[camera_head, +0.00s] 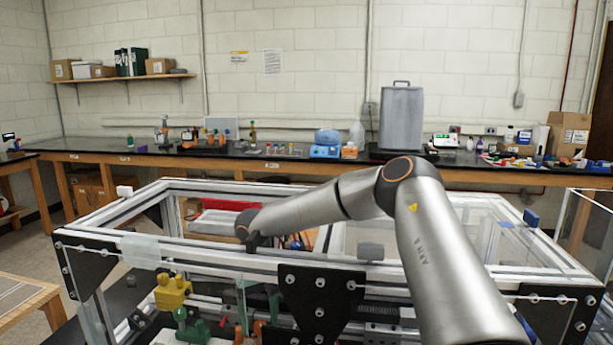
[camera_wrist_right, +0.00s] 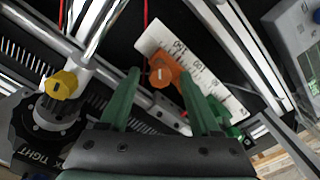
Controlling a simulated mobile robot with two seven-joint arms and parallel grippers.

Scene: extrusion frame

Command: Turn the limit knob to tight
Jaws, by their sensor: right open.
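A round black knob (camera_wrist_right: 52,112) shows at the left of the right wrist view. It sits on a dark plate (camera_wrist_right: 55,155) with the word TIGHT in pale letters; where the knob points is unclear. My right gripper (camera_wrist_right: 162,98) is open, its two green fingers apart, with nothing held. The knob lies to the left of the left finger, apart from it. An orange piece (camera_wrist_right: 166,76) appears between the fingers, seemingly beyond them. In the head view my right arm reaches into the frame, and its gripper is mostly hidden. My left gripper is not in view.
A yellow knob (camera_wrist_right: 62,85) is just above the black knob, beside a pale rail. A white labelled scale plate (camera_wrist_right: 196,62) lies behind the orange piece. The extrusion frame's front bar (camera_head: 215,252) and black brackets (camera_head: 318,300) surround the work area.

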